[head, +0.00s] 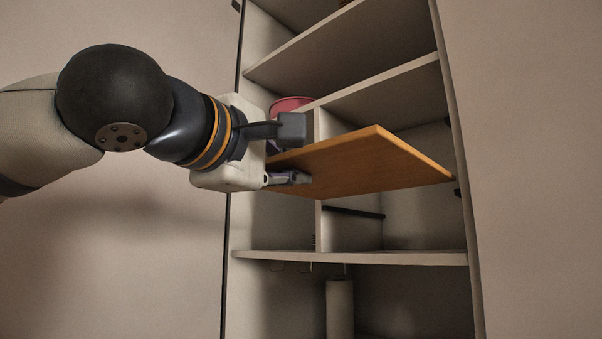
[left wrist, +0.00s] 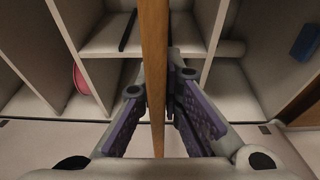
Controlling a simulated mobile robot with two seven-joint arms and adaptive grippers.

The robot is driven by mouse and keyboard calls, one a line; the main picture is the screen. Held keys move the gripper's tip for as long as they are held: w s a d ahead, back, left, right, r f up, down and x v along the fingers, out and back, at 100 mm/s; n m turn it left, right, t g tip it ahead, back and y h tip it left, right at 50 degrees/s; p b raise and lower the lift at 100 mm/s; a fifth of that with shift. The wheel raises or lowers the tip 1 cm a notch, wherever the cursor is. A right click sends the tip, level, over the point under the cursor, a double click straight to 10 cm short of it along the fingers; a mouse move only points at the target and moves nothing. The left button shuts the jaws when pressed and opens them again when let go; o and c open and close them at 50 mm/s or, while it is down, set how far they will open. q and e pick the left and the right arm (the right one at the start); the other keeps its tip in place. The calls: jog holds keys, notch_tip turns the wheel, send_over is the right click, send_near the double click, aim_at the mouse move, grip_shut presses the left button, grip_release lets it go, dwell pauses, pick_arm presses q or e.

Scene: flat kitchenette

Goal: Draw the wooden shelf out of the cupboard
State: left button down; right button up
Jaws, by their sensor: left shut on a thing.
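The wooden shelf (head: 365,165) is an orange-brown board in the middle of the head view, in front of the cupboard's middle compartments. It sits tilted, with its front corner toward the right. My left gripper (head: 284,160) is shut on the shelf's left edge. In the left wrist view the shelf (left wrist: 154,70) shows edge-on between the two fingers of my left gripper (left wrist: 158,100). The cupboard (head: 350,258) is pale and open, with several compartments. How much of the shelf is still inside the cupboard I cannot tell. My right gripper is not in view.
A pink-red bowl (head: 290,104) stands in the cupboard behind my gripper, and it shows in the left wrist view (left wrist: 81,80). A pale roll (head: 340,308) stands in the lower compartment. A dark rail (head: 354,212) lies on the inner wall. Plain walls flank the cupboard.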

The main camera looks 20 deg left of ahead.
pick_arm(q)
jog(key=s+a, duration=0.2)
jog(key=s, duration=0.4)
dwell(0.3)
jog(key=shift+s+a+r, duration=0.1)
jog(key=shift+s, duration=0.05)
